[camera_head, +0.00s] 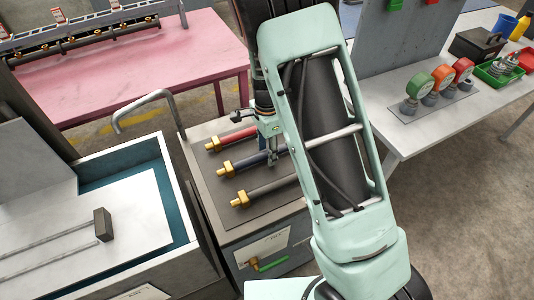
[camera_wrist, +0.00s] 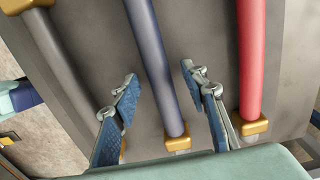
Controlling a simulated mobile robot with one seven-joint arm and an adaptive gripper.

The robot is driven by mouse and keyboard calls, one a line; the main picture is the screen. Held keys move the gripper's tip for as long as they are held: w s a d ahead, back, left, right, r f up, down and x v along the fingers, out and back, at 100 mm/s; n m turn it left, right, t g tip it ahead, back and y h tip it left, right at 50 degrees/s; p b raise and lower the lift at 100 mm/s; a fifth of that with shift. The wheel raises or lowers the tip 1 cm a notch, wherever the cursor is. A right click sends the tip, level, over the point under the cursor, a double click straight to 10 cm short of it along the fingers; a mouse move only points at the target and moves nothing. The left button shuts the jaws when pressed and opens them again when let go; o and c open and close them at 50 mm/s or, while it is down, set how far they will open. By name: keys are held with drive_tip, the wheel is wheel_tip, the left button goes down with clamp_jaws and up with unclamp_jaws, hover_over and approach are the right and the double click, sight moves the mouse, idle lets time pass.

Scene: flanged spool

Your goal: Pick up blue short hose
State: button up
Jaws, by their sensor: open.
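The blue short hose (camera_head: 248,160) lies on a grey top between a red hose and a dark grey hose, with a brass fitting (camera_head: 224,168) at its left end. My arm hides its right end. My gripper (camera_head: 272,150) is over the hose, fingers pointing down. In the wrist view the blue hose (camera_wrist: 153,55) runs between the two open fingers of my gripper (camera_wrist: 159,75), with a gap on each side. Neither finger appears to touch it. I cannot tell whether the fingertips are level with the hose or above it.
The red hose (camera_head: 237,137) and the dark grey hose (camera_head: 272,187) lie close on either side. A sink with a curved faucet (camera_head: 143,103) stands left. A pink table (camera_head: 150,65) is behind. A white bench (camera_head: 430,125) with gauges is at the right.

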drive_tip(key=shift+c, duration=0.6)
clamp_jaws()
drive_tip(key=shift+r, duration=0.1)
